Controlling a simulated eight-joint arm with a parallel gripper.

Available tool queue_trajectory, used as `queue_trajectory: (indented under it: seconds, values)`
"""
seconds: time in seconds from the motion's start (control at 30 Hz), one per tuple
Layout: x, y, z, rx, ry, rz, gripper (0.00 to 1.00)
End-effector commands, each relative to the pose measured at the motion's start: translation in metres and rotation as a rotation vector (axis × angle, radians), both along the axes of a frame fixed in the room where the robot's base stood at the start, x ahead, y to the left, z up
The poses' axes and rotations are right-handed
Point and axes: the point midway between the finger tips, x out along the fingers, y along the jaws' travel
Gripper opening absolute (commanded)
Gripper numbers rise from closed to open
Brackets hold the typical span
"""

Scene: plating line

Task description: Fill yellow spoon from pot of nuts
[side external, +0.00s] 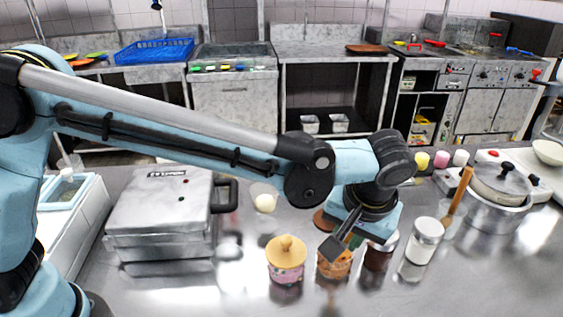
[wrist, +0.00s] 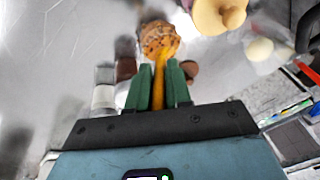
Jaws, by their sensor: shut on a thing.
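The pot of nuts (side external: 335,266) is a small round pot with orange-brown contents on the steel counter. It shows at the top middle of the wrist view (wrist: 160,36). My gripper (wrist: 165,88) is shut on the yellow spoon (wrist: 159,74) by its handle. The handle runs from between the green fingers to the pot. The spoon's bowl is hidden, and I cannot tell whether it holds nuts. In the side view my gripper (side external: 340,243) points down, tilted, just above the pot.
A pink pot with a wooden lid (side external: 286,255) stands close left of the nuts. A dark jar (side external: 378,255) and a white jar (side external: 425,242) stand to the right. A steel pot (side external: 498,195) is far right and a metal press (side external: 163,210) left. The front counter is clear.

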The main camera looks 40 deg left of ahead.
Motion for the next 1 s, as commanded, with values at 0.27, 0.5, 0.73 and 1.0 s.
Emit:
queue_trajectory:
  seconds: [0.27,0.5,0.73,1.0]
  values:
    - [0.001,0.001,0.022,0.003,-0.003,0.001,0.0]
    - [0.001,0.001,0.039,0.003,-0.004,0.001,0.0]
    - [0.001,0.001,0.056,0.004,-0.003,0.001,0.0]
    - [0.001,0.001,0.075,0.004,-0.003,0.001,0.0]
